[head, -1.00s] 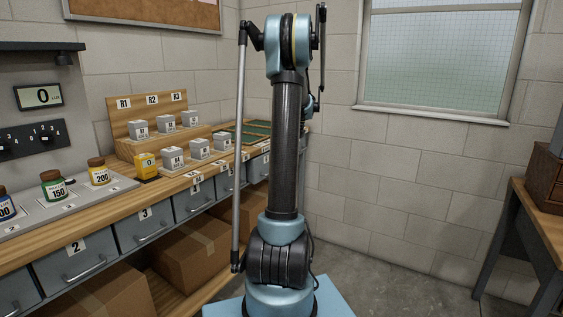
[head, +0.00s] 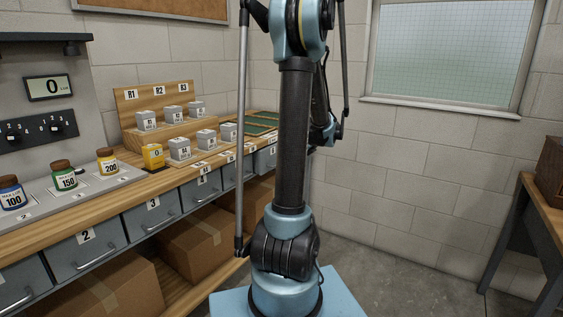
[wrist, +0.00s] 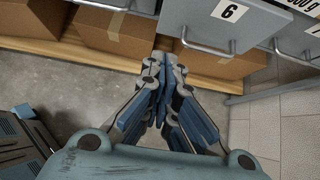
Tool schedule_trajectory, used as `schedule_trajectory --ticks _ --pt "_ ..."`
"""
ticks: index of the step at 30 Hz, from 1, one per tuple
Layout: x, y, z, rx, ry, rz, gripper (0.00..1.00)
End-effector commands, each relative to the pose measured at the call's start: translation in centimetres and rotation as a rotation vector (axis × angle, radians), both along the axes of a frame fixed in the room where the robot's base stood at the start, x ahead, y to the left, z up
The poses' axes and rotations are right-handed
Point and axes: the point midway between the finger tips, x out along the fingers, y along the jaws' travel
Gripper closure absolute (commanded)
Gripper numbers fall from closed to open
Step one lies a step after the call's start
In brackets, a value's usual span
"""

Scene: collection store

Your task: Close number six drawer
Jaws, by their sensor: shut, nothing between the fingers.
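The number six drawer (wrist: 218,33) is grey, with a white label reading 6 and a metal bar handle (wrist: 205,48). It is at the upper right of the wrist view, and how far it stands out cannot be told. My gripper (wrist: 165,64) is shut and empty. In the picture its fingertips are to the left of and below the handle, apparently apart from it. In the head view, my arm partly hides the drawers at the far end of the row, and my fingertips do not show.
Another grey drawer (wrist: 297,43) is right of number six. Cardboard boxes (wrist: 118,34) stand on the wooden shelf (wrist: 213,80) below the drawers. The wooden counter (head: 125,200) carries jars and small grey blocks. Floor (head: 400,265) is clear between counter and right-hand table (head: 540,212).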

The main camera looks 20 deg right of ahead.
Motion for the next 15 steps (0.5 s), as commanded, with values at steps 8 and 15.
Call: schedule_trajectory --ticks 8,15 --pt "2.8 2.4 -3.2 0.000 0.001 0.004 1.00" --pt "4.9 4.2 -5.8 0.000 0.001 0.004 1.00"
